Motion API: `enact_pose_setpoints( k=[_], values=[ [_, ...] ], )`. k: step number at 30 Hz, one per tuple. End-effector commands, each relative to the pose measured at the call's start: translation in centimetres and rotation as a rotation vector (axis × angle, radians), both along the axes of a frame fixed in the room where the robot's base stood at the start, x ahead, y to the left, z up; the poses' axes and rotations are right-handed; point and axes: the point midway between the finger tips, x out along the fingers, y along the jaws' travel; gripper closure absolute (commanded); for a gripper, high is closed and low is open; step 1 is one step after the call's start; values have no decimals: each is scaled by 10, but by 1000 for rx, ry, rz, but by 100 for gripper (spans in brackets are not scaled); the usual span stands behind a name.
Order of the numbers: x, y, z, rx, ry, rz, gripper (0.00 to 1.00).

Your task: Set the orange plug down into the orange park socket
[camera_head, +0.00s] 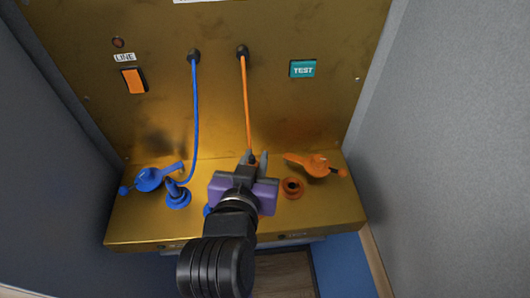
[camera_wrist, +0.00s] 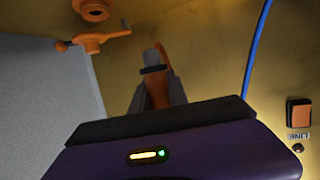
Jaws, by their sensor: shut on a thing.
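My gripper (camera_head: 254,158) is shut on the orange plug, held above the brass ledge and left of the orange socket. The plug is mostly hidden by my gripper in the head view; its orange cable (camera_head: 246,105) runs up to the back panel. In the wrist view the orange plug (camera_wrist: 159,92) shows between my fingers (camera_wrist: 157,80). The orange socket (camera_head: 292,188) is a round ring with a dark, empty hole, apart from the plug. It also shows at the top of the wrist view (camera_wrist: 92,9). Anything directly beneath my gripper is hidden.
An orange lever (camera_head: 318,165) stands behind and right of the socket. A blue plug on a blue cable (camera_head: 195,110) sits in a blue socket (camera_head: 178,198), near a blue lever (camera_head: 149,179). The panel bears an orange switch (camera_head: 133,81) and a TEST button (camera_head: 302,68). Grey walls flank the ledge.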

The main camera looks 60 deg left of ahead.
Motion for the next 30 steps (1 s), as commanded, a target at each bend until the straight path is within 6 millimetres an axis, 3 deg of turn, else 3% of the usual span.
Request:
enact_pose_setpoints(
  k=[30],
  values=[
    [0, 0, -67, -2, 0, -1, 100]
  ],
)
